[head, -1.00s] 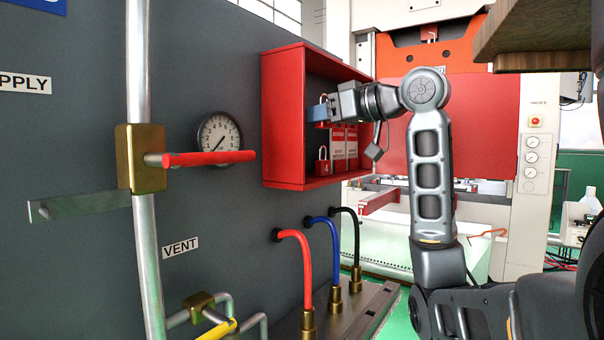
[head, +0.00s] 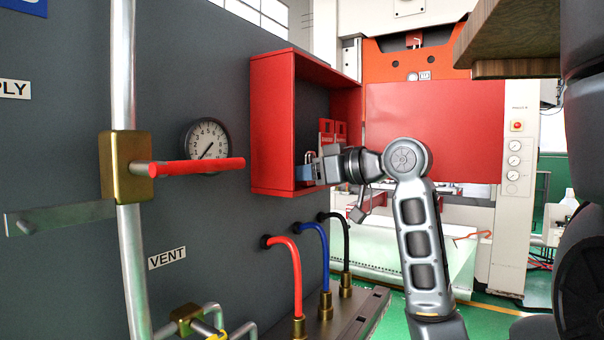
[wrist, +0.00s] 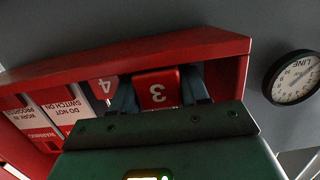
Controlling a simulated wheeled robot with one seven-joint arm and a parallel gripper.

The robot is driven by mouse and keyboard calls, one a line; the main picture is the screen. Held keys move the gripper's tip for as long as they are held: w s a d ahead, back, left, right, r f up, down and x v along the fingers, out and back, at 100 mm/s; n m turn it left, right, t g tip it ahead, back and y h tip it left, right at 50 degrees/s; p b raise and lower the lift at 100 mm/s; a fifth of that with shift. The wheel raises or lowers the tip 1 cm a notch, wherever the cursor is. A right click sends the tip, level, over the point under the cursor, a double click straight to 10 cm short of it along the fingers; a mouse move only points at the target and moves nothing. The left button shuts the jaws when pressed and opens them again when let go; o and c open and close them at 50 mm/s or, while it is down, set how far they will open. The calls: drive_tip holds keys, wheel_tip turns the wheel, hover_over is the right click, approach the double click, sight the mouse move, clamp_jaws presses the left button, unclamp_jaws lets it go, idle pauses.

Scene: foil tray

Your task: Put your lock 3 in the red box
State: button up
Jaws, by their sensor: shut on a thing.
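Lock 3 (wrist: 157,90) is a red padlock with a white 3, upside down in the wrist view. My gripper (wrist: 160,94) is shut on it, with a dark finger on each side. In the head view my gripper (head: 309,172) reaches through the open side of the red box (head: 273,125), low down near its floor. The lock's body is hidden there by the fingers. The wrist view shows the red box's edge (wrist: 215,46) running past the held lock. I cannot tell whether the lock touches the box floor.
A red lock 4 (wrist: 104,86) is close beside the held lock. White and red warning tags (wrist: 62,110) stand beyond it. A gauge (head: 205,140) and a red-handled valve (head: 200,166) are on the grey panel left of the box. Coloured hoses (head: 296,270) rise below.

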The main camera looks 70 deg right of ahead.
drive_tip(key=o, duration=0.8)
drive_tip(key=shift+f, duration=0.1)
drive_tip(key=shift+r, duration=0.2)
drive_tip(key=b+v, duration=0.1)
drive_tip(key=v, duration=1.1)
drive_tip(key=shift+w+a+f, duration=0.1)
